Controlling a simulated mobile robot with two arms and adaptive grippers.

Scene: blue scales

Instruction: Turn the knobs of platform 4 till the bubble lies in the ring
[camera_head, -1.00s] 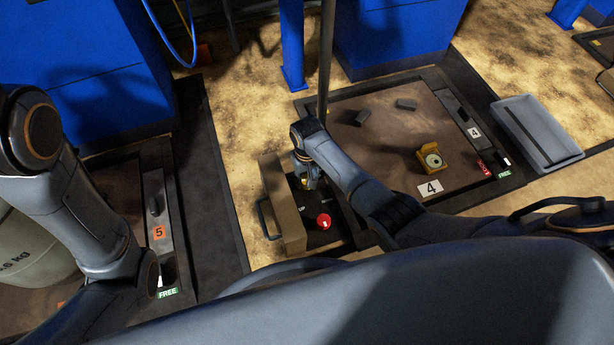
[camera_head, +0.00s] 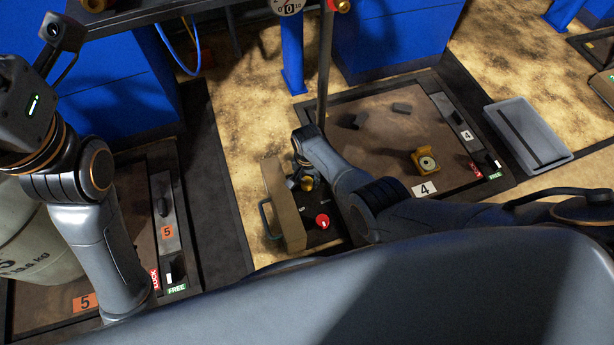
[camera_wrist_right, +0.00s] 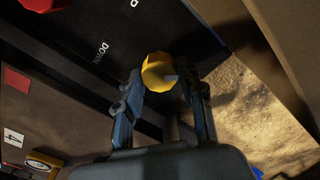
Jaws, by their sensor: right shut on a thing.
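Platform 4 (camera_head: 390,140) is a brown plate in a dark frame. On it stands a yellow bubble level (camera_head: 426,161) with a pale round face; the bubble inside is too small to tell. Left of the platform is a dark knob panel (camera_head: 335,238) with a red knob (camera_head: 322,221) and a yellow knob (camera_head: 307,184). My right gripper (camera_wrist_right: 162,86) is shut on the yellow knob, which shows between its fingers in the right wrist view (camera_wrist_right: 157,70). The red knob is free. My left arm is at the left; its fingers are out of the picture.
A tan box-like cover (camera_head: 284,206) with a handle stands close left of the knobs. Small dark blocks (camera_head: 352,121) lie on the platform. A grey tray (camera_head: 526,135) is at the right. Platform 5 (camera_head: 130,215), bearing a large pale weight (camera_head: 35,245), is at the left.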

